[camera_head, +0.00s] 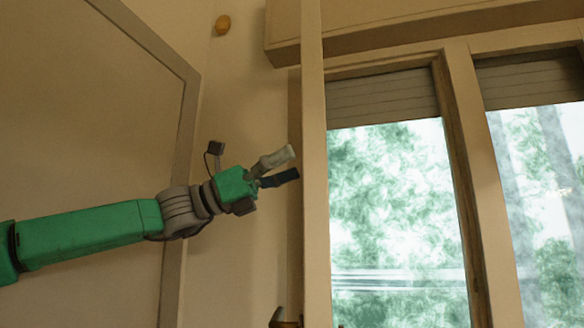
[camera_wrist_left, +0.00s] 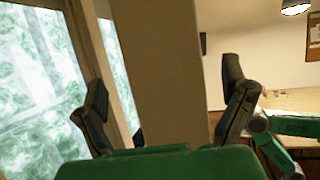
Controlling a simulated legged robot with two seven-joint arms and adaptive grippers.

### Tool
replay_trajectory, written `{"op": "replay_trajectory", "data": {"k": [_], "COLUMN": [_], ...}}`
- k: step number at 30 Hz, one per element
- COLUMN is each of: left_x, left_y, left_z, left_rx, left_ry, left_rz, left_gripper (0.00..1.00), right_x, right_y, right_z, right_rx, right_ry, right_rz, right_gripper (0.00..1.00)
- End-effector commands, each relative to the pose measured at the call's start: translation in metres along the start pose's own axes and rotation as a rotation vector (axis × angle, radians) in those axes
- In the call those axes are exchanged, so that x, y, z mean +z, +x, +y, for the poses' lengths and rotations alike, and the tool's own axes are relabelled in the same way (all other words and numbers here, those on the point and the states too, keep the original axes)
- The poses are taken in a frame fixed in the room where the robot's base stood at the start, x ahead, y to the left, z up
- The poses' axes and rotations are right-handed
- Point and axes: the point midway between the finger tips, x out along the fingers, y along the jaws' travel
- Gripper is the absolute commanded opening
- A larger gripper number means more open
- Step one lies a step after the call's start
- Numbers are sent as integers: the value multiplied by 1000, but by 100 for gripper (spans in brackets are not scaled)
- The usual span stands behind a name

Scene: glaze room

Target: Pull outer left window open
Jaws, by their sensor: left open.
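The outer left window (camera_head: 313,200) shows in the head view as a tall, narrow beige frame standing almost edge-on, in front of the wall and the shutter box. Its handle (camera_head: 285,318) seems to show at the bottom edge, mostly cut off. My left gripper (camera_head: 293,165) is open and empty, its fingertips just left of this frame. In the left wrist view a beige upright (camera_wrist_left: 165,70) rises between the two spread fingers, and I see no clear contact. My right gripper is not seen.
Fixed-looking panes (camera_head: 395,220) with trees behind and partly lowered shutters (camera_head: 380,95) fill the right side. A shutter box (camera_head: 420,30) runs above. A large beige panel (camera_head: 90,130) stands left. The left wrist view shows a table (camera_wrist_left: 292,98) and a lamp (camera_wrist_left: 295,8).

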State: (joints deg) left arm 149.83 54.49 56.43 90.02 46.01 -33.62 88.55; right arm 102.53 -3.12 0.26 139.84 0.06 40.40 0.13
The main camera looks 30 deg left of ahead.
Motion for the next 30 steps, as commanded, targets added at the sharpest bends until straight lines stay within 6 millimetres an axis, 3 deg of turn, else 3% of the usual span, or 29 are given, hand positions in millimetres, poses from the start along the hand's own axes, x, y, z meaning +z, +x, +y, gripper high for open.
{"op": "replay_trajectory", "data": {"k": [7,15,21,30], "left_x": [0,0,-1,-2], "left_y": [-19,-77,-108,-118], "left_z": [0,1,2,2], "left_rx": [0,2,2,0], "left_ry": [2,0,-1,-1], "left_rz": [-1,-4,-2,2], "left_gripper": [91,91,91,91], "right_x": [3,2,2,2], "right_y": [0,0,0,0], "right_z": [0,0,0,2], "right_rx": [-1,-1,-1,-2], "right_ry": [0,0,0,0], "right_rz": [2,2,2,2], "right_gripper": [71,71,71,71]}}
